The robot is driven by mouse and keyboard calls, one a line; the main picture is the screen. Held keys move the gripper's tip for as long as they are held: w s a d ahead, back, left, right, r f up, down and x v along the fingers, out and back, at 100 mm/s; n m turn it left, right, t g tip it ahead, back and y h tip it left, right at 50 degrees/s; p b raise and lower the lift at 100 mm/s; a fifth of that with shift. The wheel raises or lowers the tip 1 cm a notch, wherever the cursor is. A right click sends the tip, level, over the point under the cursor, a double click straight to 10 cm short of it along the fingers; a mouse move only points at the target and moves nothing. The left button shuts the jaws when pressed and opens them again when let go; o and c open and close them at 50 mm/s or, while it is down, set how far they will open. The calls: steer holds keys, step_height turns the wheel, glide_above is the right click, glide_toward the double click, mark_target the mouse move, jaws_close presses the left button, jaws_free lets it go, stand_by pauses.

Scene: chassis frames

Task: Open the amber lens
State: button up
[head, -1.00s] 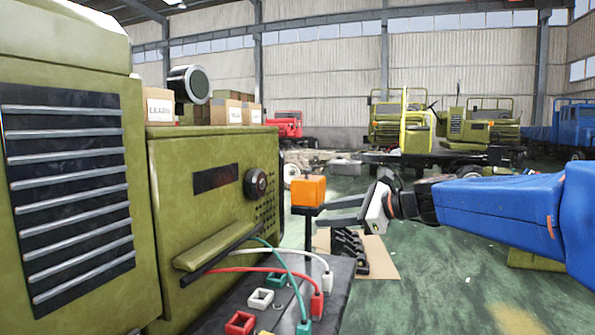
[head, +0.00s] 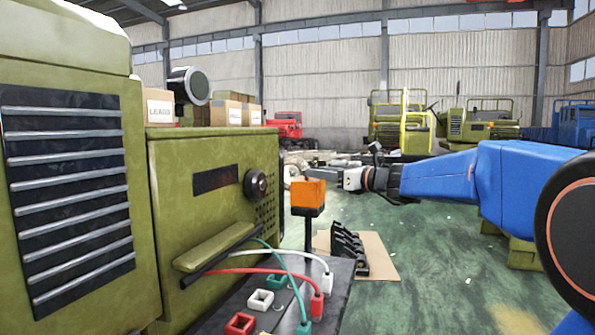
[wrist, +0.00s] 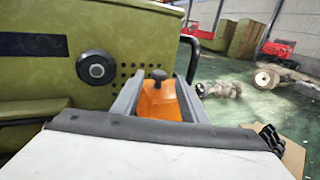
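The amber lens (head: 308,193) is an orange block on a dark stand, just right of the green cabinet. It looks closed and upright. In the wrist view, the lens (wrist: 158,104) lies between my two grey fingers, with a dark knob on its top. My gripper (wrist: 159,77) is open, with one finger on each side of the lens. I cannot tell whether either finger touches it. In the head view, my gripper (head: 328,173) is level with the top of the lens, and the lens partly hides the fingertips.
The green cabinet (head: 215,175) with a black dial (head: 256,184) stands close on the left. Red, white and green cables with plugs (head: 316,305) lie on the bench below. A black rack (head: 348,250) sits on cardboard on the floor. The floor at right is open.

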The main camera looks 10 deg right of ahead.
steer(key=x, duration=0.9)
steer(key=shift+w+a, duration=0.2)
steer(key=shift+w, duration=0.05)
jaws_close()
